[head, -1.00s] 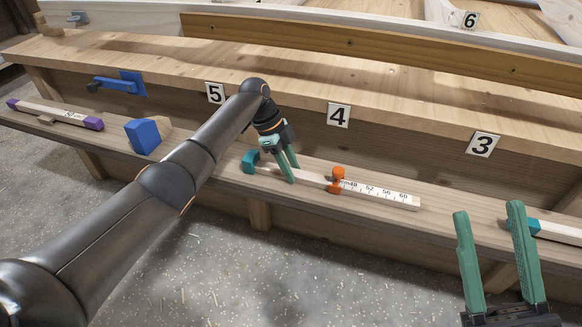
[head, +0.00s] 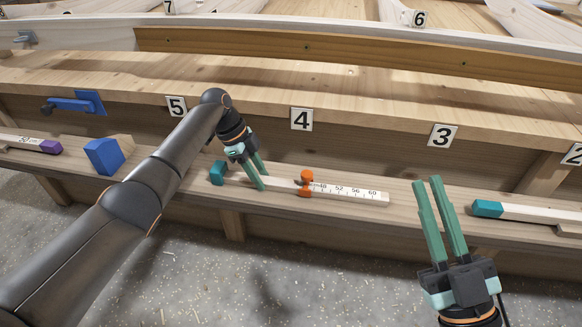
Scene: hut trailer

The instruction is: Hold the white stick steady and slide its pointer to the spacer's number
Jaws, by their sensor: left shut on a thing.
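The white stick (head: 345,193) lies along the lower wooden shelf, with a teal block (head: 217,173) at its left end and a printed scale showing 48, 52, 56 and 60 on its right part. The orange pointer (head: 306,183) sits on it just left of the 48 mark. My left gripper (head: 264,184) is shut on the white stick between the teal block and the pointer. My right gripper (head: 427,182) is open and empty, in front of the shelf to the right of the stick. A purple-ended spacer (head: 22,141), cut by the left edge, has a number resembling 50.
A blue block (head: 105,155) and a blue clamp (head: 75,103) are at the left. Another teal-ended stick (head: 525,213) lies on the shelf at the right. Number plates 5, 4 and 3 (head: 442,135) hang above the shelf.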

